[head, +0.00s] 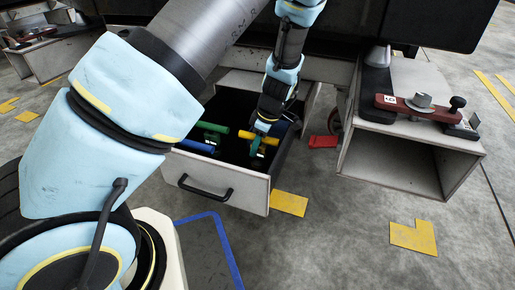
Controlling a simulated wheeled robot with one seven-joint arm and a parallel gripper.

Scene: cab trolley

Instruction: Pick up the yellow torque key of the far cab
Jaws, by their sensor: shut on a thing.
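The yellow torque key (271,141) is in the open drawer (215,187) of the cab trolley, in the head view. Only part of its yellow handle shows. My gripper (262,127) reaches down into the drawer from above and is shut on the yellow torque key. The fingertips are small and partly hidden, so the exact grip is hard to see. A green piece (255,145) shows right beside the fingertips.
A green handle (213,127) and a blue handle (197,146) lie to the left in the drawer. The drawer's walls stand close around my gripper. A red clamp-like tool (420,106) sits on the grey box at the right. A red block (323,142) is beside the drawer.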

